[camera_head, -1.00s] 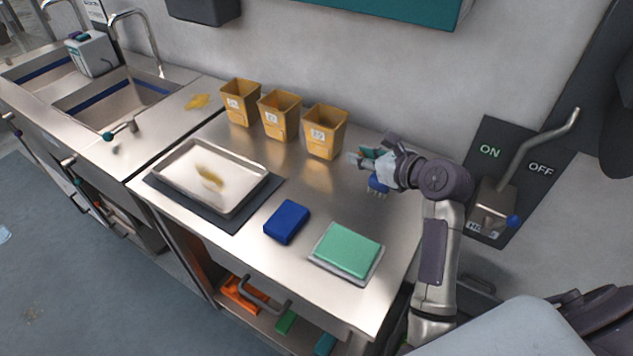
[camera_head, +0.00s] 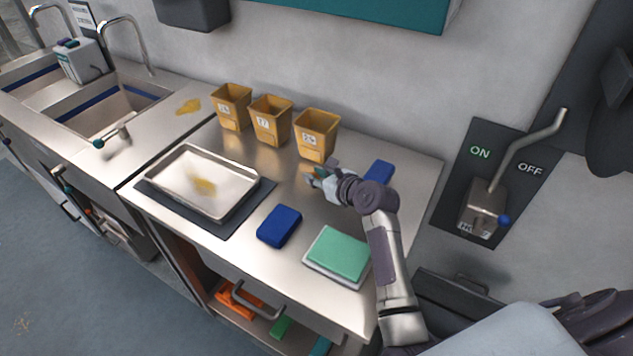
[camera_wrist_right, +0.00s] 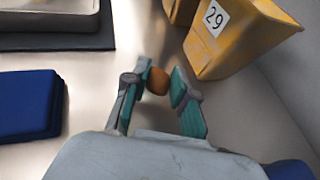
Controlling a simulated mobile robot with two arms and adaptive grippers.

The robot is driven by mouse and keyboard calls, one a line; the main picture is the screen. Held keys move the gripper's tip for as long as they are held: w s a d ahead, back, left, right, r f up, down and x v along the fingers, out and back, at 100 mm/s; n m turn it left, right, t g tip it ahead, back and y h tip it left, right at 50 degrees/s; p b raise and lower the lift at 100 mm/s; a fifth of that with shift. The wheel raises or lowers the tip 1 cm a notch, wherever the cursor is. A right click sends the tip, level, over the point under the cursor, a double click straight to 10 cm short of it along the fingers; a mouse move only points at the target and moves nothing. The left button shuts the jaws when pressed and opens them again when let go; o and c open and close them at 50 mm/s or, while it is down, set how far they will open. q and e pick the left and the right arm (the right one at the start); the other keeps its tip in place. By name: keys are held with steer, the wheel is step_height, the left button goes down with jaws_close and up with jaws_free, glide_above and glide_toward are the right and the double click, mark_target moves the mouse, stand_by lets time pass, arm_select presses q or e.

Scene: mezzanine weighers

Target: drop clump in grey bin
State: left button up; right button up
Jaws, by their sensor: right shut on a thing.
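My right gripper (camera_head: 316,176) is over the steel table, in front of the yellow tubs. In the right wrist view its teal-padded fingertips (camera_wrist_right: 161,85) are shut on a small orange-brown clump (camera_wrist_right: 158,80). My left gripper is not in view.
Three yellow tubs (camera_head: 270,122) stand along the wall. A steel tray (camera_head: 158,176) with a yellow-brown smear sits on a dark mat. A blue block (camera_head: 279,227), a green pad (camera_head: 338,253) and a blue item (camera_head: 379,172) lie near my right arm. Sinks are at left.

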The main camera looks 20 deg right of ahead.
steer(key=shift+f, duration=1.2)
steer(key=o, duration=0.7)
steer(key=shift+f, duration=0.1)
steer(key=shift+o, duration=0.2)
